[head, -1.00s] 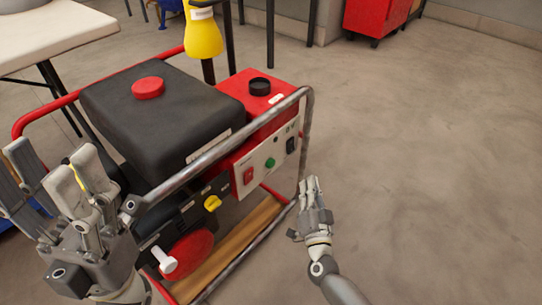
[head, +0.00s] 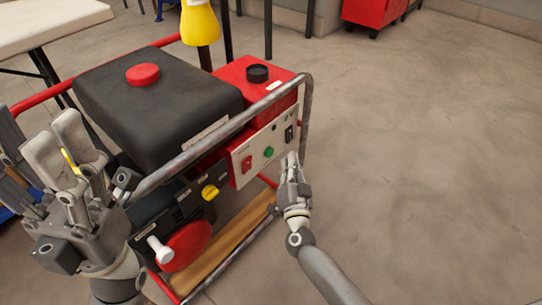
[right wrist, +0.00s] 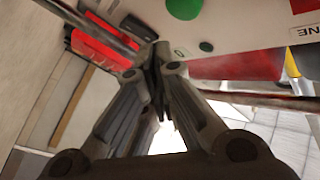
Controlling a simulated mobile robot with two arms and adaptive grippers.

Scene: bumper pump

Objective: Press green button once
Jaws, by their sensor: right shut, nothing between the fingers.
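The green button (head: 269,152) is a small round knob on the white control panel (head: 256,165) of the red and black pump machine. My right gripper (head: 291,158) is shut and empty, close in front of the panel, to the right of the green button. In the right wrist view its fingertips (right wrist: 160,60) meet near the panel's edge; I cannot tell if they touch it. My left gripper (head: 68,140) is at the left, with its fingers apart.
A red switch (head: 247,164) sits left of the green button and a black socket (head: 289,134) right of it. A metal frame bar (head: 225,130) runs above the panel. The floor at the right is clear.

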